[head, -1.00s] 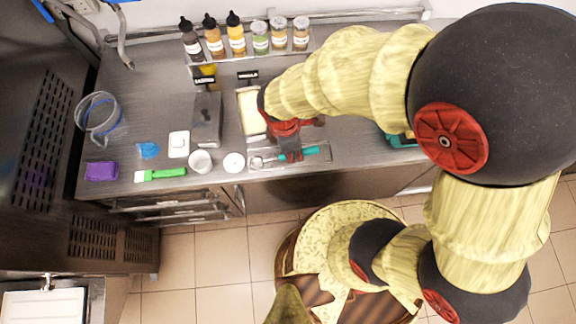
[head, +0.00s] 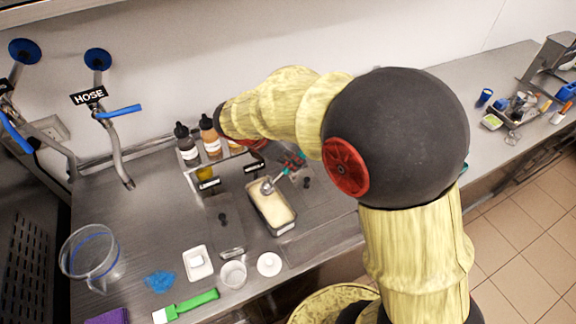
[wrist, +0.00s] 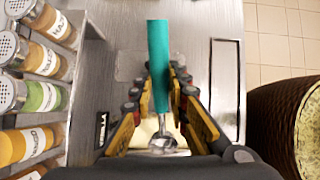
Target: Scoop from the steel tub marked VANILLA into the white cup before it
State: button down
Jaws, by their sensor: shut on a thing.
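My gripper (wrist: 161,76) is shut on the teal handle of a scoop (wrist: 158,45). In the head view my arm hides most of the gripper. The scoop's round metal head (head: 267,187) is over the far end of the steel tub (head: 284,229), which holds pale cream ice cream. I cannot tell whether the scoop head touches the ice cream. A partly hidden black sign (head: 256,167), whose visible letters fit VANILLA, stands behind the tub. A white cup (head: 233,274) stands in front and to the left. A flat-looking white round thing (head: 269,264) is nearer the tub.
A covered tub (head: 227,228) stands left of the open one. Bottles (head: 188,148) stand on a rack behind. A white square dish (head: 197,263), blue cloth (head: 160,281), green-handled tool (head: 190,304) and clear jug (head: 88,258) lie to the left.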

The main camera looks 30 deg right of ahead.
notch_tip(320, 180, down, 4)
jog(key=shift+d+r+y+b, duration=0.1)
jog(key=shift+d+y+b, duration=0.05)
jog(key=shift+y+b, duration=0.55)
jog(key=shift+d+p, duration=0.1)
jog(key=shift+p, duration=0.4)
dwell(1.1)
jog(key=d+y+p, duration=0.1)
jog(key=p, duration=0.3)
jog(key=y+p, duration=0.2)
jog(key=p, duration=0.3)
jog(key=shift+w+d+r+g+y, duration=0.1)
jog(key=shift+d+g+y, duration=0.2)
jog(key=shift+d, duration=0.05)
jog(key=shift+d+p, duration=0.1)
jog(key=shift+p, duration=0.35)
dwell(0.4)
dwell(0.4)
